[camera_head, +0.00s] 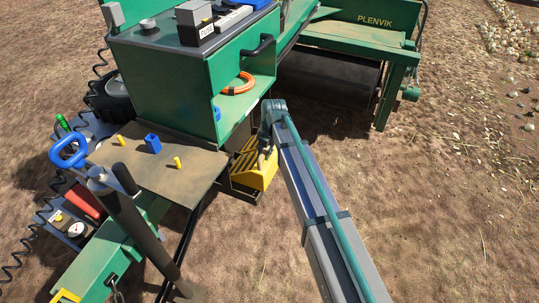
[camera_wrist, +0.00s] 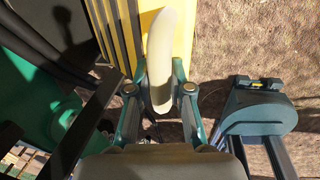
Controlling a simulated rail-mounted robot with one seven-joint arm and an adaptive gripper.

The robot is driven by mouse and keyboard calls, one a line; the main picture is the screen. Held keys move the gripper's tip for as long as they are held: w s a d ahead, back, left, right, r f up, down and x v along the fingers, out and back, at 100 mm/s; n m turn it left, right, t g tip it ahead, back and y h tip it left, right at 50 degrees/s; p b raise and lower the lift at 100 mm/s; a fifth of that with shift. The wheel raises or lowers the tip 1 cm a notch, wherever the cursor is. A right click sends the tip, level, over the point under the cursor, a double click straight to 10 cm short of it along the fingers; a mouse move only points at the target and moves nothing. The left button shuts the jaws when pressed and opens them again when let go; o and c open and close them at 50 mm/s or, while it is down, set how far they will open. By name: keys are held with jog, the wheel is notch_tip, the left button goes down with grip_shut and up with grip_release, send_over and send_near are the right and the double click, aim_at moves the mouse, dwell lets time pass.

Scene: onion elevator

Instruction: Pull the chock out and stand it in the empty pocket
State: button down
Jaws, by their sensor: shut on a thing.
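The chock (camera_head: 255,172) is a yellow block with black stripes on its top. It sits low at the foot of the green cabinet, in or against a dark metal holder (camera_head: 242,193); I cannot tell how deep it sits. My gripper (camera_head: 265,150) is at its upper right side. In the wrist view, a pale curved handle (camera_wrist: 160,45) rises between the fingers of my gripper (camera_wrist: 160,90), which are shut on it. The chock's yellow body (camera_wrist: 184,30) shows behind the handle. I cannot make out the empty pocket for certain.
A brown table (camera_head: 150,168) with a blue block (camera_head: 153,144) is at the left. A green roller machine (camera_head: 350,50) is behind. Open dirt ground lies to the right.

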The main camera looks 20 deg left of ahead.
aim_at(257, 159)
jog(key=shift+w+a, duration=0.2)
jog(key=shift+a, duration=0.85)
jog(key=shift+a+f+b, duration=0.55)
jog(key=shift+a, duration=0.15)
jog(key=shift+f+b, duration=0.6)
jog(key=shift+f, duration=1.35)
jog(key=c, duration=1)
grip_release()
jog(key=shift+f, duration=0.1)
jog(key=shift+d, duration=0.1)
